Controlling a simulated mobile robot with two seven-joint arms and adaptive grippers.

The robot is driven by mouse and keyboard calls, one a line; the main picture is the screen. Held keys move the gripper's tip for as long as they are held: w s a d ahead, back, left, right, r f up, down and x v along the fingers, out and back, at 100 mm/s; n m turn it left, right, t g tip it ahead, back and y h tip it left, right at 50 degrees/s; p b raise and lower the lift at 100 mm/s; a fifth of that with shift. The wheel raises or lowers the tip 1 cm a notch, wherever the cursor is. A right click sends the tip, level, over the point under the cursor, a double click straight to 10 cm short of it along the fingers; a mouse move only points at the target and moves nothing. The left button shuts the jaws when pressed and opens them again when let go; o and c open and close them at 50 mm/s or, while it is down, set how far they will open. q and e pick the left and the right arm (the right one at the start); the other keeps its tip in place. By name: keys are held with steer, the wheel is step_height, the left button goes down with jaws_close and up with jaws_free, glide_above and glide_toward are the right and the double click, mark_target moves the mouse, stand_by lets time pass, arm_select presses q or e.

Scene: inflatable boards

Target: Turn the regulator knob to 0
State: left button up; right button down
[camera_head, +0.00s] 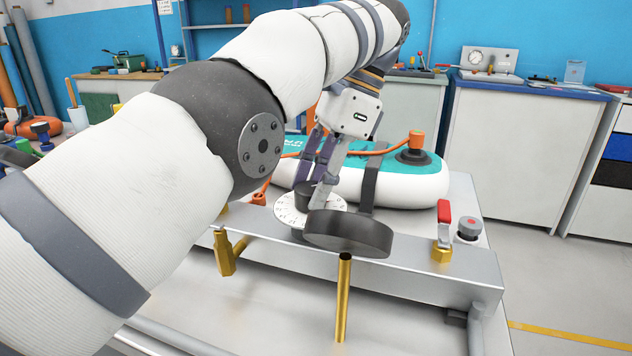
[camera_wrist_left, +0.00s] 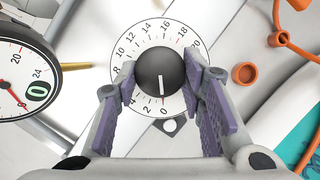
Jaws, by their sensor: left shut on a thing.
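The regulator knob (camera_head: 304,190) is black and sits on a white numbered dial (camera_head: 290,212) on the metal bench. My left gripper (camera_head: 318,190) reaches down from above. In the left wrist view its purple-padded fingers (camera_wrist_left: 162,76) are closed on opposite sides of the knob. My right gripper is not in view.
A round gauge (camera_head: 348,233) on a brass stem stands just in front of the dial; its face (camera_wrist_left: 14,84) shows in the left wrist view. A red-handled valve (camera_head: 443,225) is at right. A teal and white inflatable board (camera_head: 400,182) with an orange hose lies behind.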

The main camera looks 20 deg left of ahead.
arm_select(q)
steer(key=o, duration=1.2)
steer(key=shift+f, duration=0.1)
steer(key=shift+c, duration=0.2)
